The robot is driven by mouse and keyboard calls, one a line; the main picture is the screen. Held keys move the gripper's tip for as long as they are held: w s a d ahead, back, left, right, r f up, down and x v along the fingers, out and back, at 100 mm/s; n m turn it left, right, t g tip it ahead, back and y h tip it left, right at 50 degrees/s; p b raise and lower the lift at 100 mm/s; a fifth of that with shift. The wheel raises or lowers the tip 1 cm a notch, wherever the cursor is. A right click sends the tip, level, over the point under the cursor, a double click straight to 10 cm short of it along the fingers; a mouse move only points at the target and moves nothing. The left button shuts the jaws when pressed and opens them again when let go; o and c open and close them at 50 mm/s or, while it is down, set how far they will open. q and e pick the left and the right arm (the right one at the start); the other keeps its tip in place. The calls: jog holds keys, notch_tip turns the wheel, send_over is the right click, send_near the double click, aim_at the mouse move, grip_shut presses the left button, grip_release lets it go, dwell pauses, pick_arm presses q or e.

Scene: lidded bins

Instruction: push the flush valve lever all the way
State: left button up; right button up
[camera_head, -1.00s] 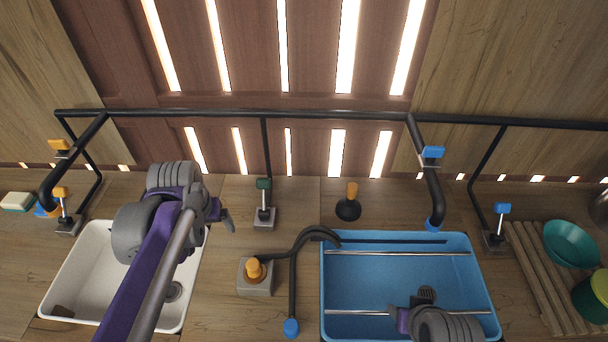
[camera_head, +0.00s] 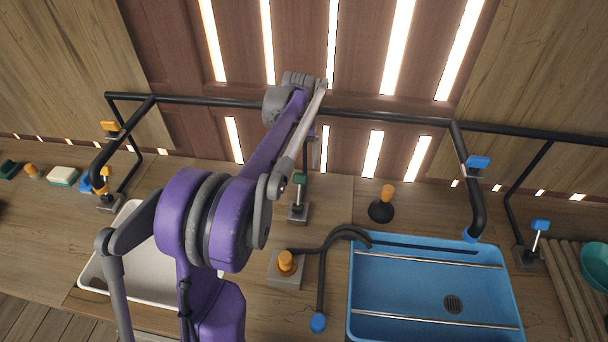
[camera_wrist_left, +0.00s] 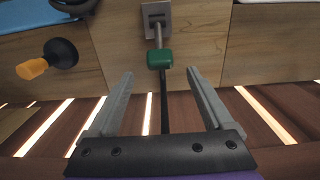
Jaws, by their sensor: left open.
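A valve lever with a green knob (camera_head: 300,179) stands on a small grey base (camera_head: 298,212) below a thin black vertical pipe, between the two basins. I take it as the flush valve lever. In the left wrist view its green knob (camera_wrist_left: 159,58) is just beyond the fingertips, centred between them. My left gripper (camera_wrist_left: 160,73) is open and empty, its fingers spread on either side of the pipe line. In the head view my left arm reaches up in front of the pipes, and its fingers are mostly hidden. My right gripper is not in view.
A blue basin (camera_head: 435,327) with metal rails is right of the lever, and a white basin (camera_head: 92,270) is left, partly behind my arm. A black plunger (camera_head: 381,211) and an orange-knobbed valve (camera_head: 286,261) stand nearby. Black pipes (camera_head: 400,117) cross behind.

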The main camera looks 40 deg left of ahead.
aim_at(300, 174)
pick_arm(q)
notch_tip(300, 174, down, 7)
jog(key=shift+r, duration=0.1)
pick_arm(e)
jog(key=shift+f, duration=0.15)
